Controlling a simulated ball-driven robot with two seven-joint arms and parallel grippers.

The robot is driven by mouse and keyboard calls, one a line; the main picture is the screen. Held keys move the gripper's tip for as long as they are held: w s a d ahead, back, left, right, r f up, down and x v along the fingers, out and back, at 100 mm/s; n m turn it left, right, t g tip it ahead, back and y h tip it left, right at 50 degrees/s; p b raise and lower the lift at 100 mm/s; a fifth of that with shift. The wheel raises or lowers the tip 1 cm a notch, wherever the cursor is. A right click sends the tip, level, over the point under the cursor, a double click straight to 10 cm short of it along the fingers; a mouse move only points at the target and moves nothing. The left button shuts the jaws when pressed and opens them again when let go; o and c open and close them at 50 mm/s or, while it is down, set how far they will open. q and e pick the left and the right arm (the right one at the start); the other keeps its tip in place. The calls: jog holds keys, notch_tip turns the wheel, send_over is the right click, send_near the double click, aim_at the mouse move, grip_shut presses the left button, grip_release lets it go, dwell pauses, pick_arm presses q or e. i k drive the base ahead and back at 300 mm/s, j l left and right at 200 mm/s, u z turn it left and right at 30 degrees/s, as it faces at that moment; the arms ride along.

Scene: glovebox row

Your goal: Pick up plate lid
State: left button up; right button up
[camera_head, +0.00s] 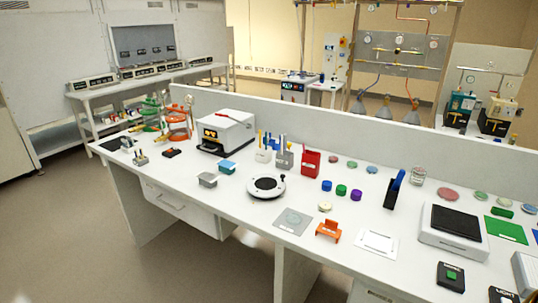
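No thing in view can be told for certain as the plate lid. A flat white square piece with a raised inner outline (376,243) lies on the white bench at the front, right of an orange holder (328,231). A grey square mat (281,226) with a pale, clear-looking round dish (293,217) on it lies left of the holder. Several small coloured round dishes lie along the bench's back, among them a pink one (448,194) and a blue one (372,169). Neither of my grippers is in view.
The long white bench (232,214) is crowded. A round device with a black disc (266,186) stands mid-bench, a black-topped balance (453,233) at right, a dark blue and black upright item (395,189) behind. A low partition (330,138) runs along the back.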

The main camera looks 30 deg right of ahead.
aim_at(291, 217)
jog(key=l+z, duration=0.2)
jog(key=z, duration=0.9)
jog(key=k+l, duration=0.05)
